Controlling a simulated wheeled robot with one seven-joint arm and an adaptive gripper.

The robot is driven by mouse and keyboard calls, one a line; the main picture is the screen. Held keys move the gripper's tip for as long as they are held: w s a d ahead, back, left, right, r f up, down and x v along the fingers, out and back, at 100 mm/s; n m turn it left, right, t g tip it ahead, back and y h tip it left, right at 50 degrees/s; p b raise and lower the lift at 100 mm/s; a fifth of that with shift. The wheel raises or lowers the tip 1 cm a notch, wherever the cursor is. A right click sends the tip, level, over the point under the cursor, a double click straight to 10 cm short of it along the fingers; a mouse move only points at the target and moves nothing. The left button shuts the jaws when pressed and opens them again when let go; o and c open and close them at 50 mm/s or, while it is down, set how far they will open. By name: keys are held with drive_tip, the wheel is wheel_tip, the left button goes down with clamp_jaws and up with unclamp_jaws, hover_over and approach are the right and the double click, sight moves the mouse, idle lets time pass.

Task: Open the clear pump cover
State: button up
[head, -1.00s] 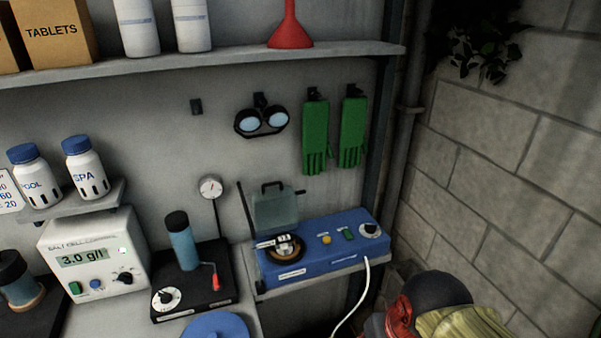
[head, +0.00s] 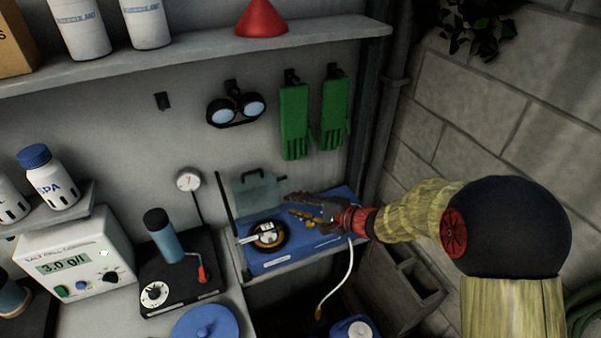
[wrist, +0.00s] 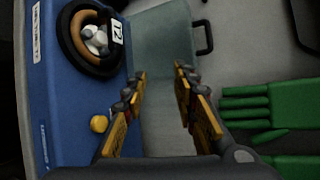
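The blue pump (head: 285,256) sits on the bench by the wall; it also shows at the left of the wrist view (wrist: 65,140). Its clear cover (head: 258,194) stands raised at the pump's rear, handle at the top, and the round rotor (head: 267,235) is uncovered. In the wrist view the greenish see-through cover (wrist: 160,45) and its dark handle (wrist: 204,38) lie ahead of the fingers. My gripper (head: 292,209) is over the pump, just right of the cover. Its fingers (wrist: 160,74) are apart with nothing held. Whether a finger touches the cover, I cannot tell.
Green gloves (head: 313,118) and goggles (head: 236,109) hang on the wall above. A stirrer with a blue cylinder (head: 170,240) stands left of the pump. A white cable (head: 340,280) hangs in front. A block wall (head: 540,130) bounds the right.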

sight(284, 179)
drive_tip(key=w+d+r+t, duration=0.2)
drive_tip(key=w+r+t, duration=0.1)
drive_tip(key=w, duration=0.1)
drive_tip(key=x, duration=0.7)
drive_tip(key=shift+w+a+h, duration=0.3)
drive_tip(key=shift+f, duration=0.1)
drive_tip(key=shift+c, duration=1.3)
drive_tip(key=c, duration=0.4)
drive_tip(key=shift+s+f+b, duration=0.1)
drive_tip(key=shift+b, duration=0.2)
clamp_jaws()
